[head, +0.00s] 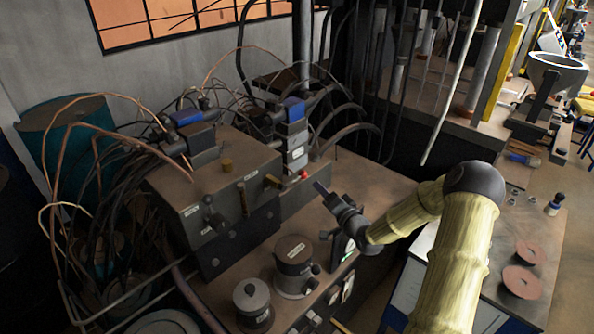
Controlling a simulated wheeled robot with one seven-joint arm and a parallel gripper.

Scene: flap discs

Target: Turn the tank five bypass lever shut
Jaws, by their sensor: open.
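A brown metal tank block (215,180) stands on the bench at the centre left, with small white labels too small to read. An upright lever (242,198) is on its front face, with a dark round-knobbed handle (214,219) to its left. A brass-coloured handle (272,181) sits at its right corner, and a red-tipped handle (303,174) is just beyond. I cannot tell which one is the tank five bypass lever. My gripper (321,188) is open and empty, to the right of these handles and apart from them. Its fingers are small and partly dark.
Two lidded canisters (294,255) (252,298) stand in front of the block. Hoses and copper pipes crowd the left and back. Blue-capped valves (187,117) (293,110) rise above the block. Reddish discs (522,282) lie on the right-hand bench. Bare bench top (365,178) shows behind my gripper.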

